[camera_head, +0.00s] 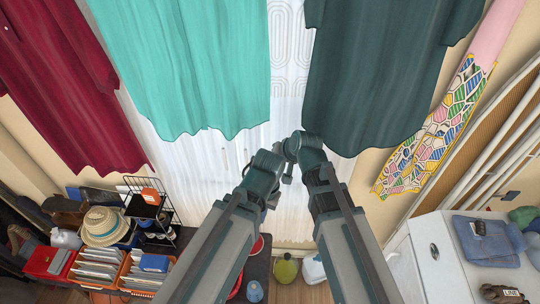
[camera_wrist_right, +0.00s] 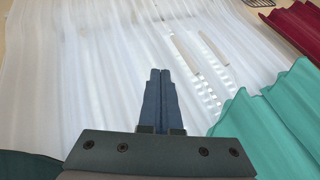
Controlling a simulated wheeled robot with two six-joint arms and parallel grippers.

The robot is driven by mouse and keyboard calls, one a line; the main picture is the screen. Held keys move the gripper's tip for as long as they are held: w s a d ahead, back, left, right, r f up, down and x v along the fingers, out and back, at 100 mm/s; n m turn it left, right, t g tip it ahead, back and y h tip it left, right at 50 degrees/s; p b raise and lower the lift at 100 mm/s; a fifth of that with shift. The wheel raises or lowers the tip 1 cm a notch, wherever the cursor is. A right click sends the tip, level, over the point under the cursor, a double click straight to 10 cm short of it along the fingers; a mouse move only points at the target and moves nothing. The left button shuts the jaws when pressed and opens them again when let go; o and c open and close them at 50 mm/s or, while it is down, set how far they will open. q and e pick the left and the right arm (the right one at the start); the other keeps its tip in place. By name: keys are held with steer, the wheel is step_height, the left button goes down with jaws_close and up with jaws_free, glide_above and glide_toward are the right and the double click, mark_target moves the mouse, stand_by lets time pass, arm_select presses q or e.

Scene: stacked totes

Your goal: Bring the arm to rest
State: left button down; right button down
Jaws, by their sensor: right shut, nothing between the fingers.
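Both my arms rise from the bottom middle of the head view and bend close together in front of a white curtain (camera_head: 215,170). My right gripper (camera_wrist_right: 160,98) shows in the right wrist view with its two dark fingers shut together and nothing between them. The white curtain (camera_wrist_right: 100,50) lies beyond its fingertips, apart from them. In the head view the fingers of both grippers are too small or hidden behind the arm links to make out. I cannot tell whether the left gripper is open or shut.
Maroon (camera_head: 65,85), teal (camera_head: 190,60) and dark green (camera_head: 380,70) cloths hang around the arms. Orange crates (camera_head: 140,277), a straw hat (camera_head: 102,226) and a wire rack (camera_head: 150,208) stand lower left. A white appliance (camera_head: 432,250) stands lower right, a folded blue cloth (camera_head: 487,240) on it.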

steer(key=shift+d+f, duration=0.1)
steer(key=shift+d, duration=0.05)
steer(key=s+d+f+n+g+h, duration=0.1)
steer(key=s+d+f+g+h, duration=0.1)
steer(key=s+d, duration=0.6)
steer(key=s+d+f+g+h, duration=0.3)
steer(key=s+d, duration=0.2)
steer(key=d, duration=0.8)
steer(key=s+a+f+n+h+b, duration=0.1)
steer(key=s+a+f+n+b, duration=0.2)
steer(key=s+a+f+b, duration=0.2)
steer(key=a+f+b, duration=0.3)
steer(key=a+b, duration=0.1)
steer(key=a, duration=0.2)
steer(key=shift+a+f+n+g, duration=0.25)
steer(key=shift+a+n+g, duration=0.1)
steer(key=shift+n+g, duration=0.05)
steer(key=shift+s, duration=0.1)
